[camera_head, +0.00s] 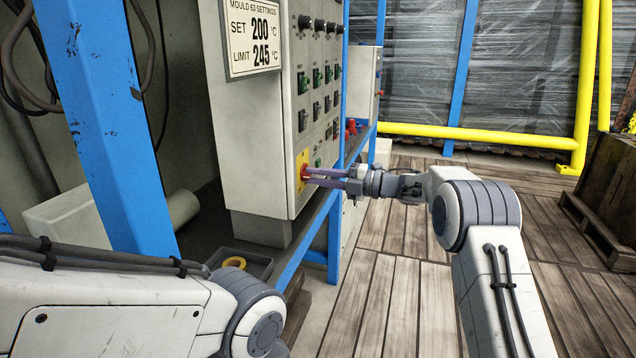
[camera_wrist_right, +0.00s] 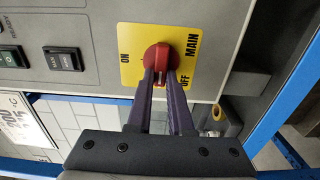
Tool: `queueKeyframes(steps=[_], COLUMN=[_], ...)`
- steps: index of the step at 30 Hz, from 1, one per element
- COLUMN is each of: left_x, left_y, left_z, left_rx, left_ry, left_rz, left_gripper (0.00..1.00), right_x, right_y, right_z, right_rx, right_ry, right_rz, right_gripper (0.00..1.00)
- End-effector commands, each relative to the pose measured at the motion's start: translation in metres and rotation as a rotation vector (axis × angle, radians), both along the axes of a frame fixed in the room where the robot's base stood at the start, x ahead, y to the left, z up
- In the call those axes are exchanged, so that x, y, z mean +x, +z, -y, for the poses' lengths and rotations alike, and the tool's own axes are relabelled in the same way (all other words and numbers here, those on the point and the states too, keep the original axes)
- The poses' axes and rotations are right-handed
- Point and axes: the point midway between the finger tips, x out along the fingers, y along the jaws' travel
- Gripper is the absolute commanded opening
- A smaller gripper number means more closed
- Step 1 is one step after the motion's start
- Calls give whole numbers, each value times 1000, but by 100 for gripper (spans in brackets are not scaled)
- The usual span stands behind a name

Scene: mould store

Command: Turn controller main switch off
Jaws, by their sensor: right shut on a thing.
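The controller (camera_head: 252,150) is a pale grey cabinet on the blue frame. Its main switch is a red knob (camera_wrist_right: 160,56) on a yellow plate (camera_wrist_right: 130,70), low on the front face; the plate also shows in the head view (camera_head: 301,160). In the wrist view the plate reads ON at the left, MAIN at the right and OFF at the lower right. My right gripper (camera_head: 309,176) is shut on the red knob, with one long purple finger on each side. The fingers partly cover the knob, so its exact pointing is unclear. My left gripper is out of view.
A settings sign (camera_head: 252,38) hangs on the cabinet's side. Black knobs and green and black switches (camera_head: 316,77) fill the front face above. A dark tray with a yellow roll (camera_head: 234,262) lies below. The plank floor (camera_head: 400,290) is open at the right.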

Motion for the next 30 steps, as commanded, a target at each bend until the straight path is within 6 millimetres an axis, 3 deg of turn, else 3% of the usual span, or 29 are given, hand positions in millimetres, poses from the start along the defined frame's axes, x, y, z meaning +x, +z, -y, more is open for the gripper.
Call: queueKeyframes(steps=[17, 18, 20, 30], left_x=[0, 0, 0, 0], left_y=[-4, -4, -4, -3], left_z=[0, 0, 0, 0], left_rx=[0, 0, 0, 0], left_ry=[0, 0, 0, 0], left_rz=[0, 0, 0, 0], left_gripper=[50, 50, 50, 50], right_x=[-1, -1, -1, -1], right_y=[-3, -3, -3, -1], right_z=[1, 1, 1, 2], right_rx=[-13, -13, -12, -11], right_ry=[5, 5, 4, 2], right_rz=[25, 25, 24, 26], right_gripper=[0, 30, 49, 49])
